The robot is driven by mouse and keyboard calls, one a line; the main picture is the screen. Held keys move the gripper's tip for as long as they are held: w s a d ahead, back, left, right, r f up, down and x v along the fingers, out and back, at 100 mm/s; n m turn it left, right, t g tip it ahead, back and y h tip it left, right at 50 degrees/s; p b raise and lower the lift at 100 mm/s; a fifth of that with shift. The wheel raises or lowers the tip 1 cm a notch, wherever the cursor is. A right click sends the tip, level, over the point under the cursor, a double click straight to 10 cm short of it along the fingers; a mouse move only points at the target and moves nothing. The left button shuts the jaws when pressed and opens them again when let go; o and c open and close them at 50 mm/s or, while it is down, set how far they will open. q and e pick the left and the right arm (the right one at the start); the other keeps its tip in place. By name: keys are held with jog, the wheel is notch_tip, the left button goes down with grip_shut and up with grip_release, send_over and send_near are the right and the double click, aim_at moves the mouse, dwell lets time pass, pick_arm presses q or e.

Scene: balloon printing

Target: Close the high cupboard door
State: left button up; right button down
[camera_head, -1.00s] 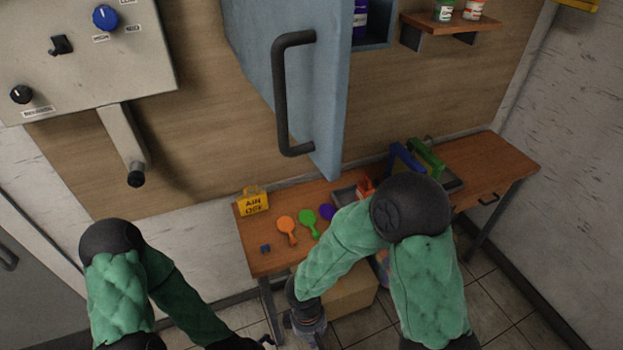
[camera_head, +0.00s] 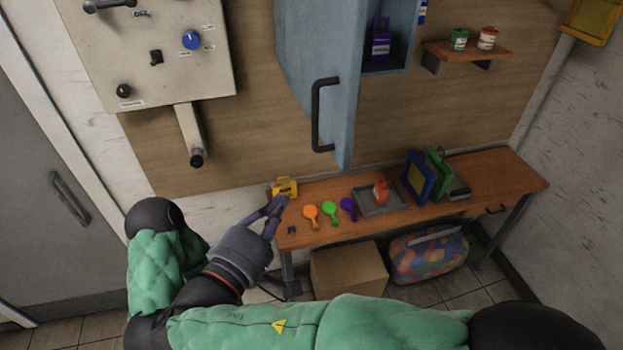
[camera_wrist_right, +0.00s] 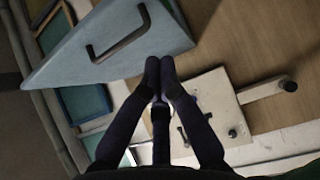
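The high cupboard's blue-grey door (camera_head: 300,60) stands open, swung out from the wall, with a dark bar handle (camera_head: 318,115) on it. A purple bottle (camera_head: 379,42) shows inside the open cupboard (camera_head: 398,60). In the right wrist view the door (camera_wrist_right: 75,60) and its handle (camera_wrist_right: 122,32) lie beyond the fingertips. My right gripper (camera_head: 281,204) is empty, left of and below the door, apart from it. Its fingertips (camera_wrist_right: 160,65) come together in the wrist view.
A control panel (camera_head: 150,60) with a projecting grey arm (camera_head: 189,130) is left of the door. Below is a wooden table (camera_head: 330,230) with coloured paddles, a tray (camera_head: 380,208) and frames. A small shelf (camera_head: 470,52) with cans is at right.

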jog(key=p, duration=0.3)
send_near(333, 155)
jog(key=w+a, duration=0.2)
jog(key=w, duration=0.2)
jog(key=d, duration=0.1)
jog(key=w+d, duration=0.1)
jog(key=d, duration=0.1)
jog(key=shift+d+p, duration=0.1)
jog(key=shift+p, duration=0.2)
jog(key=shift+d, duration=0.4)
jog(key=shift+w, duration=0.1)
jog(key=shift+a, duration=0.1)
